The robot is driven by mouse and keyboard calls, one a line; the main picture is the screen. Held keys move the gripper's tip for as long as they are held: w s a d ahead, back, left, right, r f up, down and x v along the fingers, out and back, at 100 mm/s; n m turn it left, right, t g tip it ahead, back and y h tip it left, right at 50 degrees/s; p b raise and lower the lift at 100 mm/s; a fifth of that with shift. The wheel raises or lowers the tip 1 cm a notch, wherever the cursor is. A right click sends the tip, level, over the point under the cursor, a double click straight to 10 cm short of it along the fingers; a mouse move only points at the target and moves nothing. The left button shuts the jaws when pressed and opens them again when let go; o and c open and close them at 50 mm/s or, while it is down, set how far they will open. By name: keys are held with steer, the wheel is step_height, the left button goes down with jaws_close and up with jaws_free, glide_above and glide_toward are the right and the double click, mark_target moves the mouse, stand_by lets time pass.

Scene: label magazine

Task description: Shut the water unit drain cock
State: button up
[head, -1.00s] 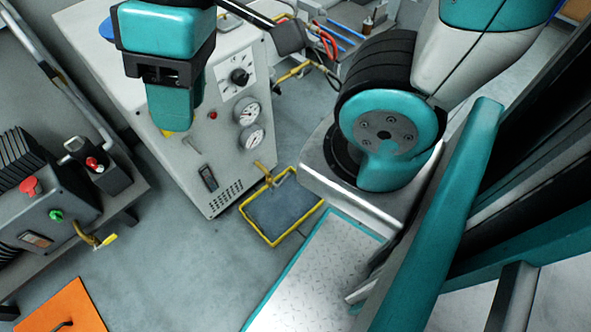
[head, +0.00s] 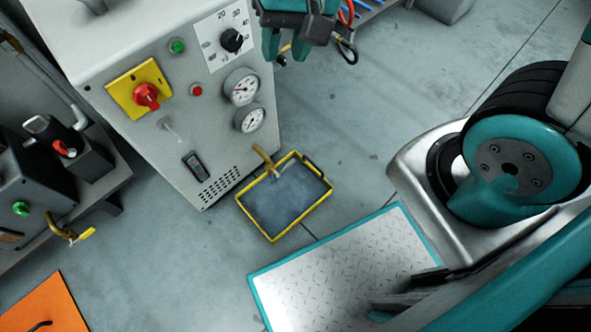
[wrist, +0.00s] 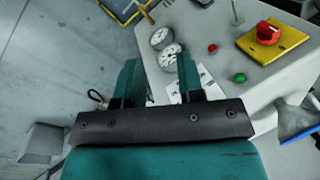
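The water unit (head: 150,60) is a pale grey cabinet with a dial and two gauges. Its brass drain cock (head: 263,158) sticks out low at the front right corner, above a yellow-rimmed tray (head: 241,205). A small pale piece shows at the cock's outer end; I cannot tell how its lever is turned. In the wrist view the brass cock (wrist: 146,12) is small at the top edge. My gripper (head: 311,45) is at the top of the head view, well apart from the cock. In the wrist view its teal fingers (wrist: 159,62) are apart with nothing between them.
A red knob on a yellow plate (head: 128,106) and a small toggle (head: 170,128) are on the unit's front. Another brass cock with a yellow lever (head: 72,234) is on the machine at left. An orange mat (head: 45,308) and open floor lie in front.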

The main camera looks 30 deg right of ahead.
steer(key=w+d+f+m+h+b, duration=0.1)
steer(key=w+f+m+b, duration=0.2)
steer(key=f, duration=0.6)
steer(key=w+f+m+b, duration=0.2)
steer(key=f+m+b, duration=0.15)
steer(key=f, duration=0.55)
steer(key=m+h+b, duration=0.2)
steer(key=m+b, duration=0.4)
steer(key=b, duration=0.2)
glide_toward(291, 162)
step_height(291, 162, down, 10)
steer(key=b, duration=1)
steer(key=shift+w, duration=0.15)
jaws_close()
